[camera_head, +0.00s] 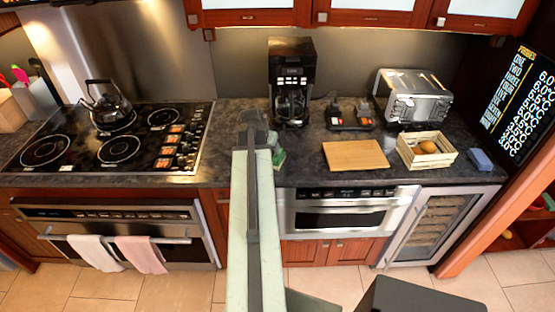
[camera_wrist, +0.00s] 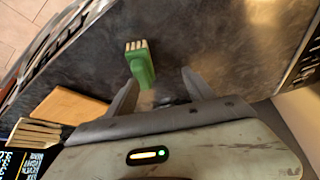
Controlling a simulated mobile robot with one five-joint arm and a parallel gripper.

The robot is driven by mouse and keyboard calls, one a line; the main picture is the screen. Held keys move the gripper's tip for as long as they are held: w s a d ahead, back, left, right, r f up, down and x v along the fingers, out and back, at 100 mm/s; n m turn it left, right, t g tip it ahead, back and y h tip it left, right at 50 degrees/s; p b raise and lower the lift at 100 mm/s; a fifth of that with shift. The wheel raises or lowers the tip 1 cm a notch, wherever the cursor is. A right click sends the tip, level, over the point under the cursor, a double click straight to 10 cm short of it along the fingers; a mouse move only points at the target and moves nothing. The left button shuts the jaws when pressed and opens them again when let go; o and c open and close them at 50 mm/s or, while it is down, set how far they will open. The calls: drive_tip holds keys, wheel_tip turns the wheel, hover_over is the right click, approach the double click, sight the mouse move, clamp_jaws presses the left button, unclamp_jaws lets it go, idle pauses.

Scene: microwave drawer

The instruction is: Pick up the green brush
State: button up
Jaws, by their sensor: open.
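The green brush (camera_wrist: 141,66) lies on the dark countertop in the wrist view, its pale bristles pointing away from my gripper. In the head view, part of the brush (camera_head: 279,158) shows just right of my arm, near the counter's front edge; my arm may hide the rest. My gripper (camera_wrist: 160,90) is open, with its two fingers apart and the near end of the brush at the left part of the gap. I cannot tell how high the fingers are above the counter. In the head view, my gripper (camera_head: 256,125) is over the counter, slightly behind the brush.
A black coffee maker (camera_head: 291,82) stands behind my gripper. A cutting board (camera_head: 355,154), a wooden crate (camera_head: 427,160), a toaster (camera_head: 411,97) and a blue sponge (camera_head: 481,160) are to the right. A stovetop (camera_head: 85,150) with a kettle (camera_head: 106,107) is to the left.

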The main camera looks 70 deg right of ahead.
sight(280, 155)
drive_tip(key=s, duration=0.1)
drive_tip(key=s+d, duration=0.1)
drive_tip(key=s, duration=0.1)
drive_tip(key=shift+s+d+m, duration=0.2)
drive_tip(key=shift+d+m, duration=0.15)
drive_tip(key=shift+m, duration=0.05)
drive_tip(key=b+x, duration=0.7)
drive_tip(key=x, duration=0.1)
drive_tip(key=shift+a+f, duration=0.1)
drive_tip(key=shift+a, duration=0.2)
drive_tip(key=shift+s, duration=0.1)
clamp_jaws()
wheel_tip(280, 155, up, 11)
drive_tip(key=p, duration=1)
drive_tip(key=shift+f, duration=0.25)
